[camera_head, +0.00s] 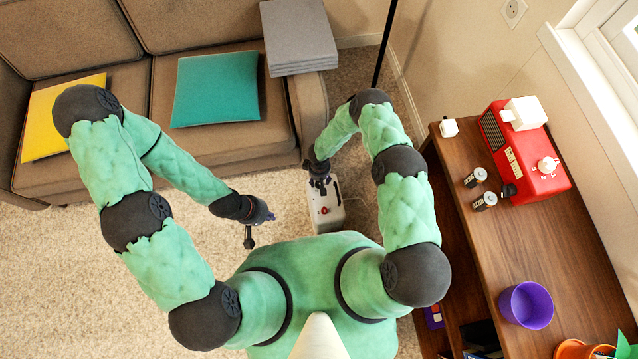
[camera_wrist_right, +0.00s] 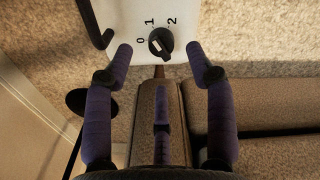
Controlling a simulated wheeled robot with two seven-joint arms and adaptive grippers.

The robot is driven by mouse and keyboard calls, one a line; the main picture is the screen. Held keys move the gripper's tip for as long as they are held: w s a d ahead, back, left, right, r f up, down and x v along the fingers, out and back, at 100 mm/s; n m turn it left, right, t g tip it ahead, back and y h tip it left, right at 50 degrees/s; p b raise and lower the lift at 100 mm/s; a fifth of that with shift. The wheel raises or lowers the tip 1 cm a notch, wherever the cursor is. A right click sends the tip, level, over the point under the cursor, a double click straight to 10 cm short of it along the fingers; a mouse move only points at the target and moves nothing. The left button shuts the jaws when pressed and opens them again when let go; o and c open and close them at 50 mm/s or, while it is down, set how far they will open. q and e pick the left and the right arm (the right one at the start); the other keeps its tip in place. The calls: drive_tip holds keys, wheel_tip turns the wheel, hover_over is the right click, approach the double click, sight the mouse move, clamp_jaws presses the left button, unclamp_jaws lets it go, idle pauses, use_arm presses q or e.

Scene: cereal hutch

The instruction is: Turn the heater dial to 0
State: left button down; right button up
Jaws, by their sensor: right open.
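The white heater (camera_head: 327,212) stands on the carpet below my right gripper (camera_head: 319,184). In the right wrist view, its white panel (camera_wrist_right: 205,18) carries a round black dial (camera_wrist_right: 161,41) with the marks 0, 1 and 2 around it. A light mark shows on the dial; I cannot tell surely which number it points to. My right gripper (camera_wrist_right: 159,58) is open, its two fingertips on either side of the dial's line and apart from it as seen. My left gripper (camera_head: 256,222) hangs over the carpet left of the heater; its jaws are too small to tell.
A brown sofa (camera_head: 205,55) with a yellow and a teal cushion (camera_head: 215,88) lies behind. A wooden hutch (camera_head: 510,240) on the right bears a red toaster-like machine (camera_head: 515,155), a purple cup (camera_head: 526,305) and shakers. Open carpet (camera_head: 60,260) lies to the left.

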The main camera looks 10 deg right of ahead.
sight(319, 183)
wheel_tip(319, 183, down, 5)
drive_tip(key=shift+b, duration=0.95)
